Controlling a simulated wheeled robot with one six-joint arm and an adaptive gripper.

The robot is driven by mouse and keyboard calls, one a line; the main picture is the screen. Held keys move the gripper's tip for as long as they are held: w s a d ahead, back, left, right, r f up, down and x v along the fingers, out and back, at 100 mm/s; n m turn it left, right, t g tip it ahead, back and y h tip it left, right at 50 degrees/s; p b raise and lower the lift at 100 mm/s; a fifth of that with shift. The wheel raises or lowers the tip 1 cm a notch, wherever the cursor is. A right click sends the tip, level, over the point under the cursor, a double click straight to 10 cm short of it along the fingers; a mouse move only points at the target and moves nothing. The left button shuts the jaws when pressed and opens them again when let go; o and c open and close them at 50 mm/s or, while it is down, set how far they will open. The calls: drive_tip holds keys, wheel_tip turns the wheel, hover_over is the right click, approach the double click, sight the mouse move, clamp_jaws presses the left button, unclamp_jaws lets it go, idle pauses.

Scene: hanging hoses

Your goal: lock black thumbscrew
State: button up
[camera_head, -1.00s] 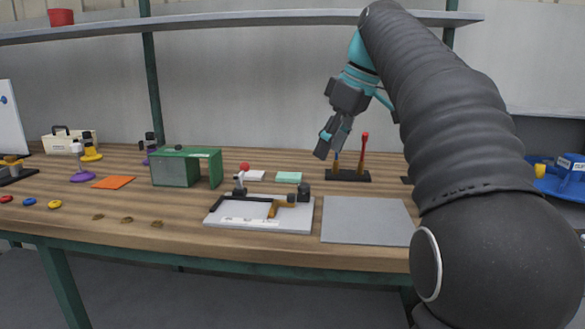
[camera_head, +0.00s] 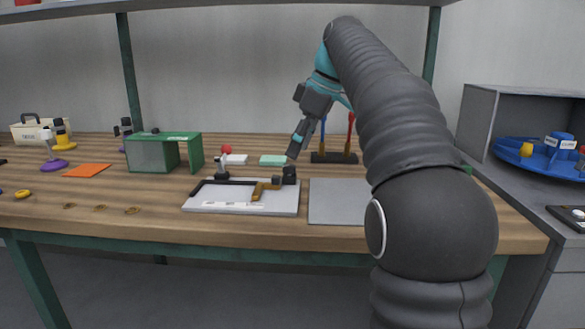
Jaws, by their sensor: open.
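A white fixture board (camera_head: 260,205) lies flat near the table's front edge. It carries a black L-shaped fence, a brown bracket (camera_head: 262,187), a grey upright clamp (camera_head: 222,168) and a small black block-like part (camera_head: 289,174) at its right back. That dark part may be the black thumbscrew; it is too small to tell. My gripper (camera_head: 294,151) is above and just behind that part, pointing down and slightly left. Its fingers look empty and apart from the board. The finger gap is hard to see from here.
A grey plate (camera_head: 336,202) lies right of the board. Behind stand a dark tool rack (camera_head: 333,158), a mint block (camera_head: 272,160) and a white block (camera_head: 236,160). A green open box (camera_head: 190,140) stands to the left. A shelf spans above.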

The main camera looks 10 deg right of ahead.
sight(290, 166)
drive_tip(key=shift+b+x, duration=0.4)
drive_tip(key=shift+x, duration=1.6)
clamp_jaws()
